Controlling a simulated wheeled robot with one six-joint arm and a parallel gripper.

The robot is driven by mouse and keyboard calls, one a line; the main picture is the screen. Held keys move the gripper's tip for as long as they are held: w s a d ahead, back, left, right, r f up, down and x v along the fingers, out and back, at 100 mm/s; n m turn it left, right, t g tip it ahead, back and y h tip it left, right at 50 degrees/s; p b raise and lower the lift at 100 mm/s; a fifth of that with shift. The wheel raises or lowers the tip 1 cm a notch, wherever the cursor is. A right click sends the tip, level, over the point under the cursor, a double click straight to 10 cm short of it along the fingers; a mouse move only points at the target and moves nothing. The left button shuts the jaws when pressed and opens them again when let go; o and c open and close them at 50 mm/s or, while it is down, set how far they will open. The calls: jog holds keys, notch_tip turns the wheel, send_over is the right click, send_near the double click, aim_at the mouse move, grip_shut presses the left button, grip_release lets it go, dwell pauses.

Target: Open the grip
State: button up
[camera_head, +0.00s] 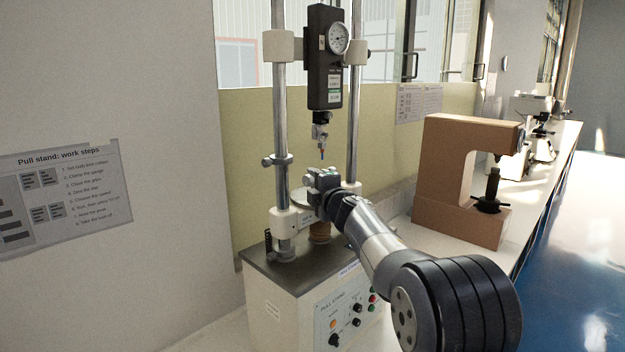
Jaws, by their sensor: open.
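The pull stand (262,262) has two upright metal columns and a dark force gauge (325,60) with a round dial hung between them. A small upper grip (320,130) hangs under the gauge, with a thin blue-tipped piece below it. My gripper (324,184) is at the end of my arm, between the columns and below the upper grip. It is open. A grey blocky part there overlaps the stand's lower area, and I cannot tell where my jaws end and a lower grip begins. A pale round plate (304,198) shows beside it. Any contact is hidden.
The control panel (350,312) with knobs and buttons is on the stand's front. A brown C-shaped tester (468,130) stands to the right on the bench, with a microscope-like device (545,110) behind it. A work-steps sign (62,195) is on the left wall.

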jog(key=shift+w+a, duration=0.3)
jog(key=shift+w, duration=0.25)
jog(key=c, duration=1)
jog(key=b, duration=0.3)
jog(key=shift+f+t, duration=0.3)
jog(key=shift+f, duration=0.05)
jog(key=shift+b, duration=0.65)
jog(key=t+b, duration=0.1)
jog(key=b, duration=0.2)
jog(key=m+b, duration=0.1)
jog(key=b, duration=0.2)
jog(key=shift+f+t+y, duration=0.2)
jog(key=shift+t+y, duration=0.1)
jog(key=shift+t, duration=0.1)
jog(key=shift+r+b, duration=0.2)
jog(key=shift+b, duration=1)
